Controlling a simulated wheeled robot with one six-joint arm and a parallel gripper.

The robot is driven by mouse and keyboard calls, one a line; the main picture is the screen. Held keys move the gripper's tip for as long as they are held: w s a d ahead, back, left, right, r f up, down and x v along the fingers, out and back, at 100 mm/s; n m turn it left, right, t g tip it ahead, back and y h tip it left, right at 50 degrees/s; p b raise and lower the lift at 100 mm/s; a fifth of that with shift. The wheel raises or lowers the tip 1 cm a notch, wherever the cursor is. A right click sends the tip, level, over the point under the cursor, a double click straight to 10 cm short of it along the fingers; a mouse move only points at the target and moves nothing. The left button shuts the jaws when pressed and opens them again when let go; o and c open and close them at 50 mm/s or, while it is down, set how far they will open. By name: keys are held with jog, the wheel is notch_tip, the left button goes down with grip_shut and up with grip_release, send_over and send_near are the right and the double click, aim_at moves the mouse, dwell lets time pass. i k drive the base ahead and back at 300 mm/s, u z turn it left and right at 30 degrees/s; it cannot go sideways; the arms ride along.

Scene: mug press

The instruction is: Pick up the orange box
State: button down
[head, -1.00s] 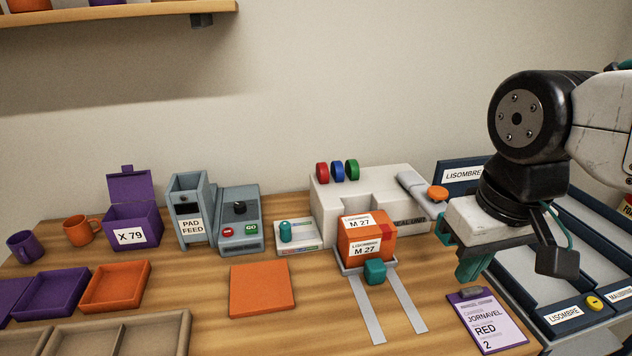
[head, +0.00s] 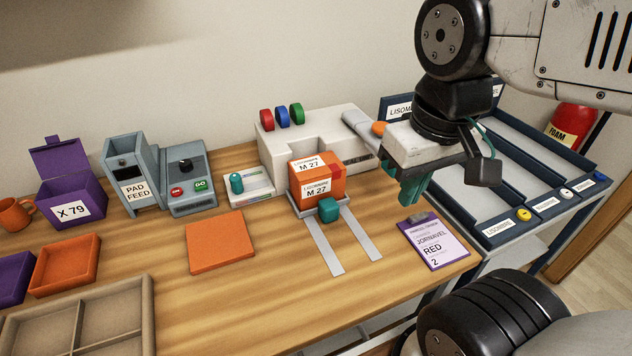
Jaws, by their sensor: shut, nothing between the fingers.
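The orange box (head: 318,188), with white labels reading LISOMBRE M 27, sits on a small grey sliding tray (head: 296,209) in front of the white press machine (head: 345,119). A teal knob (head: 328,209) is at the tray's front. My gripper (head: 413,190), with teal fingers, hangs to the right of the box, above the table and behind the clipboard. Its fingers are together and hold nothing. It is apart from the box.
A clipboard (head: 437,243) lies at the table's right front. A flat orange pad (head: 220,241) lies left of two grey rails (head: 361,235). The grey pad feeder (head: 135,178) and purple box (head: 72,197) stand left. A dark blue rack (head: 470,222) is at right.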

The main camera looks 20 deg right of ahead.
aim_at(313, 179)
jog(key=u, duration=0.15)
jog(key=k, duration=1.1)
jog(key=z, duration=1.15)
jog(key=i, duration=0.45)
